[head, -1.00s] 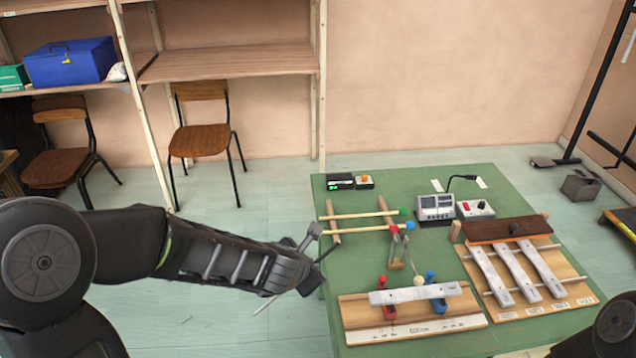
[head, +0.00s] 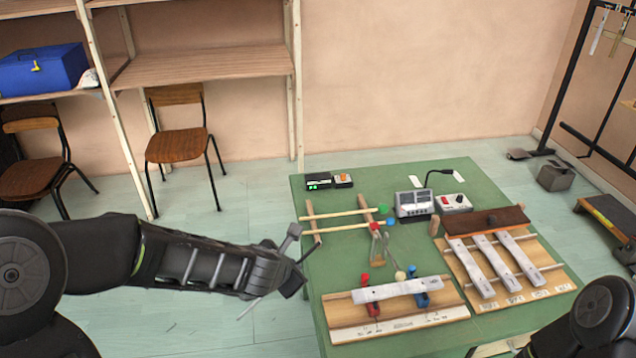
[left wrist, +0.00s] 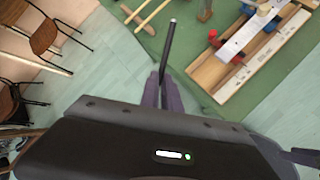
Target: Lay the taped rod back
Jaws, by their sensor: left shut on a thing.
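My left gripper (head: 292,272) is shut on a thin dark rod (left wrist: 168,45), which shows clearly in the left wrist view between my two fingers (left wrist: 161,90). The rod sticks out past the fingertips towards the green table. In the head view only a short dark piece of the rod (head: 309,249) shows beside the gripper, just off the table's left edge. Tape on it is too small to make out. The green table (head: 470,183) holds two mallets, one with a green head (head: 383,209) and one with a blue head (head: 390,222), lying across wooden bars (head: 314,225). My right gripper is not in view.
A board with a metal bar (head: 395,290) on red and blue clamps lies at the table's front. A board with several metal bars (head: 492,262) is to its right. Small electronic boxes (head: 412,203) stand at the back.

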